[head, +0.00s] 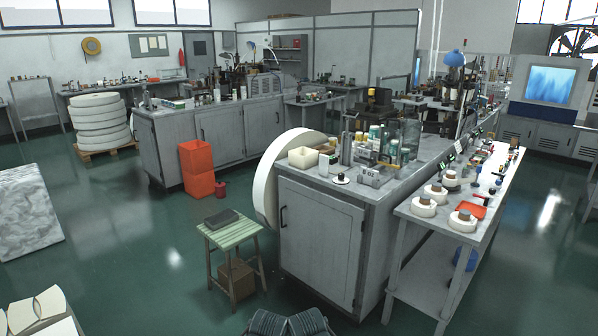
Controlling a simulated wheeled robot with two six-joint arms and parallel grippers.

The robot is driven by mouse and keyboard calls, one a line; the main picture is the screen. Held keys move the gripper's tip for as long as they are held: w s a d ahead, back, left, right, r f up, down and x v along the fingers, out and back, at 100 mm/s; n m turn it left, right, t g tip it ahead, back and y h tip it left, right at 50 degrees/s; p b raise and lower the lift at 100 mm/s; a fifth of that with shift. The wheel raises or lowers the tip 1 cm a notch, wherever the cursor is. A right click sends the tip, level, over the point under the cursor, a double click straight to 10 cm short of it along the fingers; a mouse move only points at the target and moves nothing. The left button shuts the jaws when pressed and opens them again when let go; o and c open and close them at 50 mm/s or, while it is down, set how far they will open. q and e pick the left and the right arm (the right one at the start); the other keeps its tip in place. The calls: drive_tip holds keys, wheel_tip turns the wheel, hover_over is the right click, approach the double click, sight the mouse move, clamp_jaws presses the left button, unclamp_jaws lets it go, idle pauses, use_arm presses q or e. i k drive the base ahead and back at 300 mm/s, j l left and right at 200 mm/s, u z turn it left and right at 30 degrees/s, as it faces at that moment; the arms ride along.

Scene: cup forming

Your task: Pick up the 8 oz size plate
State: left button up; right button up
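A small grey plate-like block (372,177) with dark lettering that looks like "8 OZ" stands near the front edge of the grey cabinet's top, right of centre. It rests upright on that top, in front of several bottles and jars. The lettering is small and hard to read for certain.
The grey cabinet (318,238) carries a cream box (303,158) and a crowd of bottles. A side table (412,208) with white rolls adjoins it at right. A green stool (231,232) stands at left. Green floor is open between stool and marbled block (28,212).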

sight(368, 174)
drive_tip(key=i+j+z, duration=0.1)
drive_tip(key=i, duration=0.3)
drive_tip(key=i+j+z, duration=0.1)
drive_tip(key=i, duration=0.25)
drive_tip(key=i+j+z, duration=0.4)
drive_tip(key=i+j, duration=0.15)
drive_tip(key=i+j+z, duration=0.2)
drive_tip(key=j, duration=0.2)
drive_tip(key=i+j+z, duration=0.25)
drive_tip(key=j, duration=0.15)
drive_tip(key=i+j+z, duration=0.15)
drive_tip(key=i+z, duration=0.2)
drive_tip(key=i+j+z, duration=0.45)
drive_tip(key=z, duration=0.2)
